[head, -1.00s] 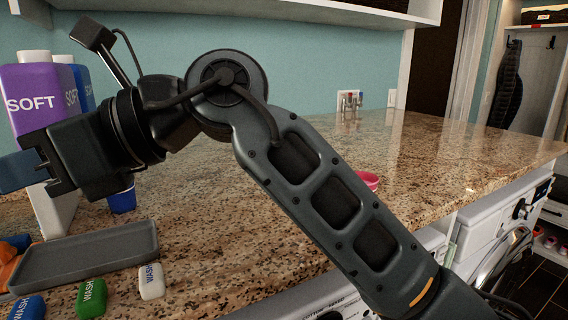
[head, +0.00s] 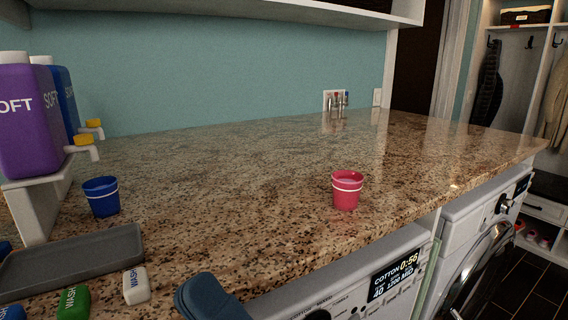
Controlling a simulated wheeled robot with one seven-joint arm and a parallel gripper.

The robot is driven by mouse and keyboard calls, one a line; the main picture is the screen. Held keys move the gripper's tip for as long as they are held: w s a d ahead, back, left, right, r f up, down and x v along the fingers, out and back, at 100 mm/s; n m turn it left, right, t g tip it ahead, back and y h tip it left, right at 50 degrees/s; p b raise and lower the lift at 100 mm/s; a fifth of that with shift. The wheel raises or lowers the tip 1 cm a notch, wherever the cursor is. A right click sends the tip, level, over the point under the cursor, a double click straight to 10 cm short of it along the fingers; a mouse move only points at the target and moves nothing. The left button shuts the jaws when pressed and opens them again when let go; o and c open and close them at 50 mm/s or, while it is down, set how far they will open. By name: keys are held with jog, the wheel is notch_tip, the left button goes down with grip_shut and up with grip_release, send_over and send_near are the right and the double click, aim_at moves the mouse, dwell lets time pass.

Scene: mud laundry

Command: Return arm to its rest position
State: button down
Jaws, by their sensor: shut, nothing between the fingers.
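A dark, rounded part of my arm (head: 208,298) shows at the bottom edge in the head view, in front of the counter's front edge. The rest of the arm is out of view. My gripper is not in view, so I cannot see its fingers.
The granite counter (head: 250,190) is mostly clear. On it are a blue cup (head: 101,197), a red-pink cup (head: 346,192), a grey tray (head: 95,255), and small wash packs, one white (head: 136,286). A purple SOFT bottle (head: 28,125) stands left. A washer (head: 370,275) is below.

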jog(key=s+d+f+m+t+h, duration=0.3)
jog(key=d+f+m+t+h, duration=0.65)
jog(key=m+h, duration=0.5)
jog(key=s+d+f+m+g+h, duration=0.3)
jog(key=s+d+f+m+h, duration=0.2)
jog(key=s, duration=0.5)
jog(key=s+d+f+m+g+h, duration=0.3)
jog(key=s+d+f+m+h, duration=0.2)
jog(key=s+d+m, duration=0.5)
notch_tip(320, 180, down, 2)
jog(key=d, duration=0.2)
jog(key=shift+d+h, duration=0.3)
jog(key=shift+h, duration=0.05)
jog(key=shift+g, duration=0.25)
